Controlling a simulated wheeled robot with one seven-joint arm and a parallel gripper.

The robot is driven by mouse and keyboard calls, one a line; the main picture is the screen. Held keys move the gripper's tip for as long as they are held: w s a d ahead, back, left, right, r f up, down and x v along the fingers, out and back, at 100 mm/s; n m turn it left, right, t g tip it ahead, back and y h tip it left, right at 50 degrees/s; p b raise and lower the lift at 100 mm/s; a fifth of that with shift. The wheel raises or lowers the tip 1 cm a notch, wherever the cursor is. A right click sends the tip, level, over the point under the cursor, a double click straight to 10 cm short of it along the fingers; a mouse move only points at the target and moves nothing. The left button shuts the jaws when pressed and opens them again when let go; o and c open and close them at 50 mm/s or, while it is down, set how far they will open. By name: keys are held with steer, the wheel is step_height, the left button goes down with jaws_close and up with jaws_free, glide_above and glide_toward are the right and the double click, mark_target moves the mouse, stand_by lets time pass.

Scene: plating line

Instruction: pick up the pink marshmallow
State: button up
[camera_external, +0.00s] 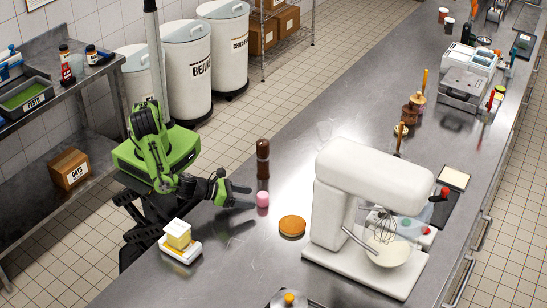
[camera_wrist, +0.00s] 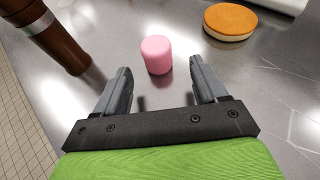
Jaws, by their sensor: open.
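The pink marshmallow (camera_external: 263,199) stands upright on the steel counter, just in front of my gripper's fingertips in the external view. In the wrist view the pink marshmallow (camera_wrist: 157,55) shows as a short, smooth cylinder a little beyond the fingertips, roughly between their lines. My gripper (camera_external: 243,196) is low over the counter, open and empty. Its two grey fingers (camera_wrist: 160,75) stand wide apart in the wrist view. They do not appear to touch the marshmallow.
A dark brown pepper mill (camera_external: 263,160) stands close behind the marshmallow. A round orange-topped cake (camera_external: 292,226) lies to the right. A white stand mixer (camera_external: 365,190) is farther right. A butter dish (camera_external: 180,242) sits at front left. Bare counter lies between these.

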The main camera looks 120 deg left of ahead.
mark_target(259, 197)
steer(key=x, duration=0.5)
steer(key=shift+a+r, duration=0.1)
steer(key=shift+a, duration=0.05)
steer(key=shift+s+r, duration=0.1)
steer(key=shift+s, duration=0.05)
steer(key=shift+c, duration=0.3)
steer(key=c, duration=0.7)
steer(key=shift+r, duration=0.1)
